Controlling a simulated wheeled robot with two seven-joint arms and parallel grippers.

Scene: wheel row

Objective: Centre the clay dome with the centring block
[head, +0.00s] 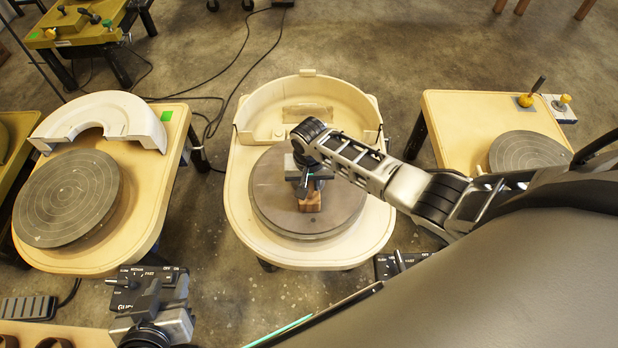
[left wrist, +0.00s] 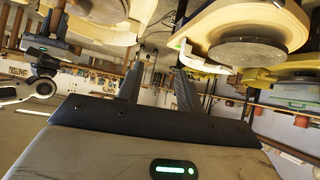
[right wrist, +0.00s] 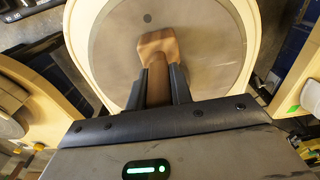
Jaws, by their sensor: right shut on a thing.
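My right gripper (head: 305,180) is over the middle wheel head (head: 345,205). Its fingers are shut on the wooden centring block (head: 310,203). In the right wrist view the brown block (right wrist: 158,45) sticks out past the fingertips (right wrist: 160,72), over the bare-looking grey wheel head (right wrist: 212,50). I cannot tell whether the block touches the wheel. I cannot make out the clay dome in any view; the gripper and arm cover part of the wheel. My left gripper (left wrist: 157,75) has its fingers apart with nothing between them.
A cream splash pan (head: 365,115) stands behind the middle wheel. Another wheel (head: 68,198) with a half pan (head: 105,115) is at left, another wheel (head: 525,150) at right. A control box (head: 145,287) sits at lower left. Cables cross the floor.

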